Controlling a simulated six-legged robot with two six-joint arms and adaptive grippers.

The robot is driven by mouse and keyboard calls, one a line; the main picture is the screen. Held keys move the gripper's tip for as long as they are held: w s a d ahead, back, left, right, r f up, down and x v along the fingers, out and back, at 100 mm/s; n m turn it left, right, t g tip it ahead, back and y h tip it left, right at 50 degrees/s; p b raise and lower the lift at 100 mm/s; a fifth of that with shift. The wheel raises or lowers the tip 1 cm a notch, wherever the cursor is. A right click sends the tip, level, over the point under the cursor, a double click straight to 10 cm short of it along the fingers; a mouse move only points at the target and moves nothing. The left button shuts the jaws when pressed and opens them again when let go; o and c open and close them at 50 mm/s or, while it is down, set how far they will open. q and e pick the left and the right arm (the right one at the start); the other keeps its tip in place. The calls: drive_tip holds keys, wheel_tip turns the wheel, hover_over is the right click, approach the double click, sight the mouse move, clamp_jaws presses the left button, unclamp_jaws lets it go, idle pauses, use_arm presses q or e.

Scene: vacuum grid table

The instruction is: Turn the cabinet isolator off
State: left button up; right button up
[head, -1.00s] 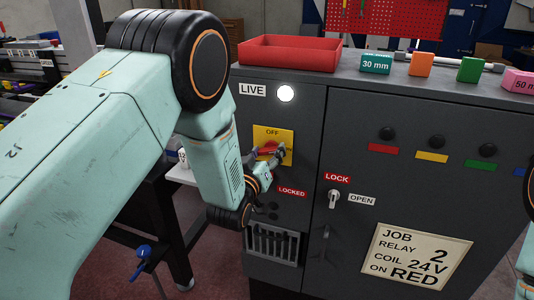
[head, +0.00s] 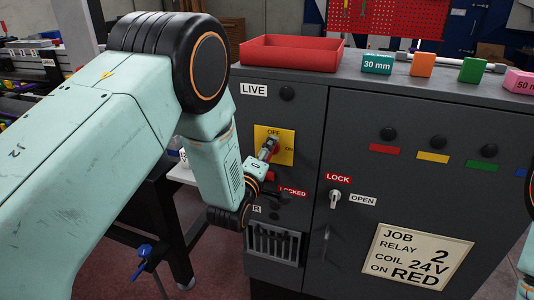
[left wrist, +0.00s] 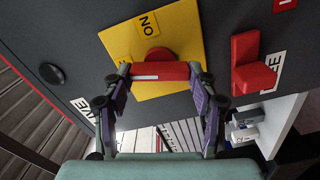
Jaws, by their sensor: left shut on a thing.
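The isolator's yellow plate (head: 287,152), marked OFF at the top and ON at the right, is on the grey cabinet front. Its red handle (head: 273,145) stands nearly upright, toward OFF, partly hidden by my left gripper (head: 268,153). In the left wrist view, my left gripper (left wrist: 161,76) is shut on the red handle (left wrist: 158,71), one finger at each end. The yellow plate (left wrist: 185,30) lies behind it. The lamp (head: 287,93) beside the LIVE label (head: 254,90) is dark. My right gripper is out of view.
A red block (left wrist: 255,68) sticks out near the plate, by the LOCKED label (head: 292,193). A small lock switch (head: 335,198) sits on the right door. On the cabinet top are a red tray (head: 290,65) and several coloured blocks. A job card (head: 418,255) is below.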

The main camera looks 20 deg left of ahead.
use_arm(q)
drive_tip(key=shift+w+r+n, duration=0.1)
drive_tip(key=shift+r+n, duration=0.05)
drive_tip(key=shift+n, duration=1.45)
drive_tip(key=o, duration=1.2)
drive_tip(key=shift+c, duration=0.2)
drive_tip(key=shift+s, duration=0.2)
drive_tip(key=s, duration=1.1)
drive_tip(key=shift+s+a, duration=0.15)
drive_tip(key=shift+s, duration=0.2)
drive_tip(key=shift+w, duration=0.1)
